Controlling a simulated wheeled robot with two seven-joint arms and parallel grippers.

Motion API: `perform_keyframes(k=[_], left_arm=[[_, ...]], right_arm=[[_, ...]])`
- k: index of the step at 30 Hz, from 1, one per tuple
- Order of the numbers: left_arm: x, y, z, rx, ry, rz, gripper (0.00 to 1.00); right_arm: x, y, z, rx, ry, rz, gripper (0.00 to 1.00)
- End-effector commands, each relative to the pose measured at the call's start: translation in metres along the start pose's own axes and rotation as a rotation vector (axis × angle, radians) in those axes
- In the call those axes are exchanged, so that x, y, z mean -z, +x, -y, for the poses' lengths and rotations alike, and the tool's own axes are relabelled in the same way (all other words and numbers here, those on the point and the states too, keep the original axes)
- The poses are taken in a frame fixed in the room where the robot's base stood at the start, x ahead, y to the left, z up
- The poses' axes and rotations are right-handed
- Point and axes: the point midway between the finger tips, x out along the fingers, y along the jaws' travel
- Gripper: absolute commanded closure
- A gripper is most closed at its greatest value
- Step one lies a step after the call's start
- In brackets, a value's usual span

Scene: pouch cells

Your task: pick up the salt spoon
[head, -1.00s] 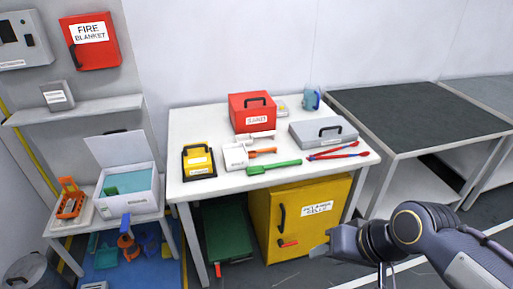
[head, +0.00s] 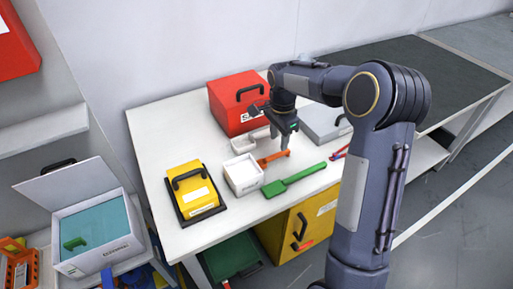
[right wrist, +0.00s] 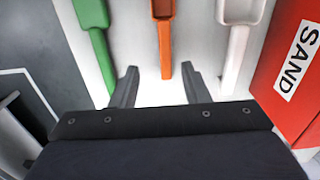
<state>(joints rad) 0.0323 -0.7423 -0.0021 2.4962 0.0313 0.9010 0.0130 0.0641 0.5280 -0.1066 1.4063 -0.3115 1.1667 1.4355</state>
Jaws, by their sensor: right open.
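Three scoop-like spoons lie side by side on the white table: a green one (head: 293,180), an orange one (head: 273,158) and a white one (head: 250,140). No readable label tells which is the salt spoon. My right gripper (head: 286,146) is open and empty, pointing down over the orange spoon's handle. In the right wrist view the orange handle (right wrist: 165,55) runs between the two fingertips (right wrist: 158,72), with the green spoon (right wrist: 100,50) to the left and the white spoon (right wrist: 236,45) to the right. My left gripper is out of view.
A red sand box (head: 228,112) stands behind the spoons, also close on the right in the wrist view (right wrist: 300,85). A white open box (head: 243,178) sits at the orange spoon's left end. A yellow case (head: 188,182) and a grey case (head: 322,122) flank them.

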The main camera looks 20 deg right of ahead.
Motion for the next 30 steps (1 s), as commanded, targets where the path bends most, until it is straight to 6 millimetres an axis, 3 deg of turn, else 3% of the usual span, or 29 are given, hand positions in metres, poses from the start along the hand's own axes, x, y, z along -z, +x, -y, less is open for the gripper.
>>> perform_keyframes(k=[19,28,30], left_arm=[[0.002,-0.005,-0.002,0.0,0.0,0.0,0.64],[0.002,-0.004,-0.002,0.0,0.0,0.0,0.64],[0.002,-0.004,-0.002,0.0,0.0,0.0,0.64]], right_arm=[[0.004,0.076,0.005,-0.009,0.019,-0.005,0.58],[0.004,0.082,0.005,-0.006,0.018,-0.005,0.58],[0.004,0.082,0.005,-0.006,0.018,-0.005,0.65]])
